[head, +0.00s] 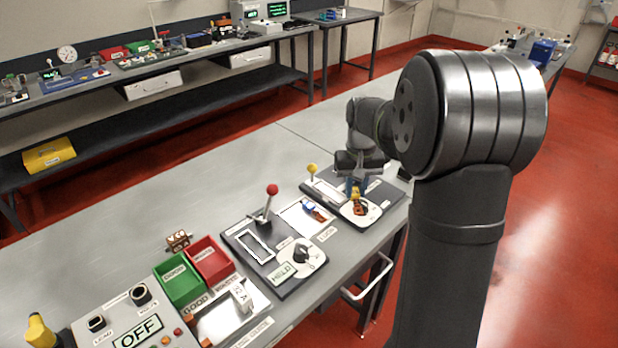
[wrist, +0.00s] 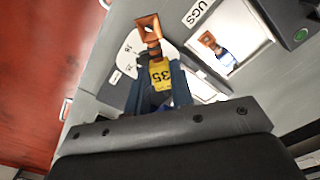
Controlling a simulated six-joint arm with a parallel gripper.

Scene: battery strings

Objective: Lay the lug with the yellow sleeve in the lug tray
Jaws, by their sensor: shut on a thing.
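The lug with the yellow sleeve (wrist: 160,74) is held between the blue fingers of my gripper (wrist: 158,84). Its sleeve reads 35 and its copper end (wrist: 149,30) points away from the gripper. In the head view my gripper (head: 356,188) is above the white round plate (head: 372,217) at the right of the bench; the gap below the lug (head: 359,208) is hard to judge. The white lug tray (head: 295,217) lies to the left, and a lug with a blue sleeve (head: 313,211) is in it. The tray (wrist: 258,28) also shows at the upper right of the wrist view.
A lever with a yellow knob (head: 312,169) stands behind the tray. A lever with a red knob (head: 272,189) and a dark knob (head: 301,254) are left of it. Green (head: 180,284) and red (head: 211,262) bins stand further left.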

